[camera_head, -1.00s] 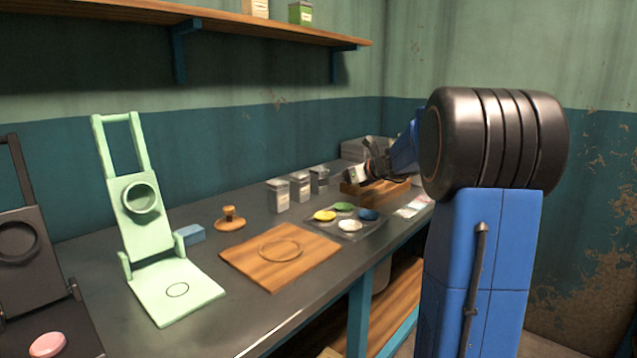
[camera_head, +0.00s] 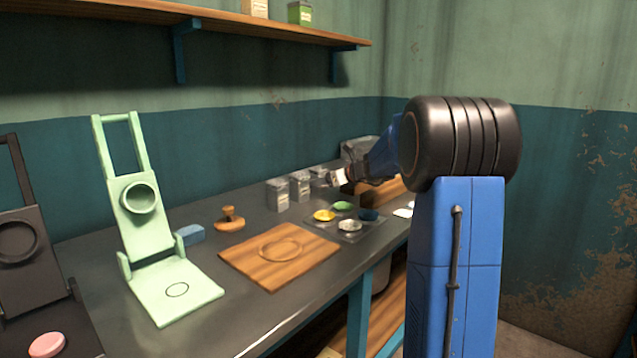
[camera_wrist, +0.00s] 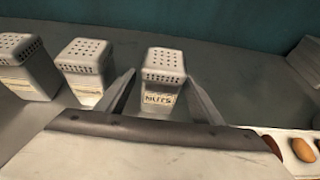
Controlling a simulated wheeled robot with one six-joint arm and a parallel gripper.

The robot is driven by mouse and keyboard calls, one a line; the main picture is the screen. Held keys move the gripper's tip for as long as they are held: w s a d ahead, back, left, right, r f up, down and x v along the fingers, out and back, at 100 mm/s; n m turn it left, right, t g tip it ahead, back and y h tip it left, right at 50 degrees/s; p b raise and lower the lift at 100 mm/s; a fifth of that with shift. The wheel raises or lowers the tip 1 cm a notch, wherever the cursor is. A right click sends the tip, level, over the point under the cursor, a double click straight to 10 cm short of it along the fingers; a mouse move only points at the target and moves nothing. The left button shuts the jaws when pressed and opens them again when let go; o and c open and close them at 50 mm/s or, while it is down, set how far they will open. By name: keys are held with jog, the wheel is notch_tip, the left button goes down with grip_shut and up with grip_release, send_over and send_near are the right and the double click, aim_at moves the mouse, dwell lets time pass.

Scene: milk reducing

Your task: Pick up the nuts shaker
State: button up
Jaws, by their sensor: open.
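The nuts shaker (camera_wrist: 163,82) is a grey-white square canister with a perforated lid and a label reading "NUTS". It stands upright on the counter as the rightmost of three shakers; in the head view it shows at the back of their row (camera_head: 318,174). My gripper (camera_wrist: 160,77) is open and empty, with one finger on each side of the nuts shaker in the wrist view. I cannot tell whether the fingers touch it. The shaker's lower part is hidden by the gripper body. In the head view my gripper (camera_head: 340,178) is just right of the shaker.
Two similar shakers (camera_wrist: 83,70) (camera_wrist: 25,68) stand close on the left. A wooden box (camera_head: 384,193) is right of my gripper, and a tray with coloured discs (camera_head: 362,229) lies in front. An egg holder (camera_wrist: 282,136) shows at the wrist view's lower right.

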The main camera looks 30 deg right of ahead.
jog(key=c, duration=1.2)
